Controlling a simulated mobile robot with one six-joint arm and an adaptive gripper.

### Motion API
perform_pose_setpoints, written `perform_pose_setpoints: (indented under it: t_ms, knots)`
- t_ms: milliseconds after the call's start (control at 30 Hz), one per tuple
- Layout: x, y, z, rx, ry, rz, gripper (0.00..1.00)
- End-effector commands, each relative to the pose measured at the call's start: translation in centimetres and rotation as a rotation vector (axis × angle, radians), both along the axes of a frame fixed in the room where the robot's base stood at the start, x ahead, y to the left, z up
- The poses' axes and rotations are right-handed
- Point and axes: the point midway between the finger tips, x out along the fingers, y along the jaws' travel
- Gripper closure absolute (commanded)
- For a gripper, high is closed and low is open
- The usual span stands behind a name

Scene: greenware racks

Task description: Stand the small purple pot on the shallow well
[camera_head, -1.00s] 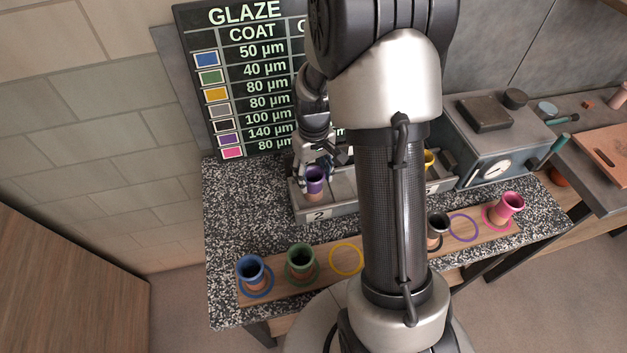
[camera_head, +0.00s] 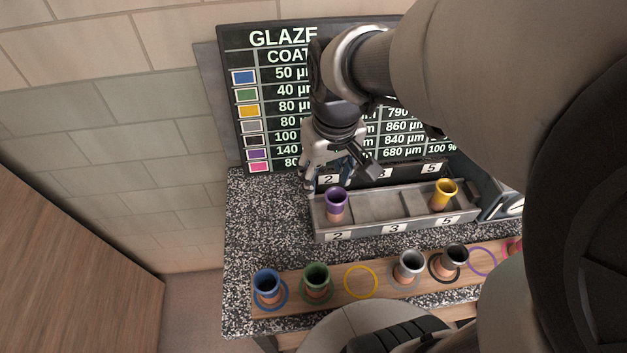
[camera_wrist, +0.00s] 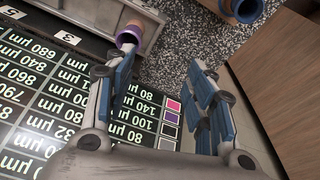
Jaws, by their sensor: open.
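The small purple pot (camera_head: 336,203), purple above and bare clay below, stands upright in the left compartment, marked 2, of a grey tray (camera_head: 372,232). The middle compartment (camera_head: 392,205), marked 3, is empty. I cannot tell from the pictures which well is the shallow one. My gripper (camera_head: 338,178) is open and empty, just behind and above the purple pot, in front of the glaze board. In the wrist view the purple pot (camera_wrist: 130,34) shows beyond the tip of the left finger, outside the open jaws (camera_wrist: 163,58).
A yellow pot (camera_head: 444,193) stands in the tray's right compartment, marked 5. A wooden board (camera_head: 335,298) in front holds blue (camera_head: 267,286), green (camera_head: 317,281), grey (camera_head: 409,265) and black (camera_head: 452,260) pots; its yellow ring (camera_head: 361,282) and purple ring (camera_head: 483,261) are empty. The glaze board (camera_head: 290,110) stands behind.

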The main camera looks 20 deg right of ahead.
Motion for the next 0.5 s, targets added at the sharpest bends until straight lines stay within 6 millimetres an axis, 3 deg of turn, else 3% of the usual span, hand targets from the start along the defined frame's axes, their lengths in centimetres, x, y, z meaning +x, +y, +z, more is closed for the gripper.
perform_pose_setpoints:
  t_ms: [33,200,500]
  knots:
    - [-1.3,0.8,1.2,-0.002,-0.031,0.006,0.5]
    - [-5.5,2.9,3.5,0.002,-0.106,0.009,0.5]
    - [-11.1,5.0,4.5,0.019,-0.203,0.015,0.5]
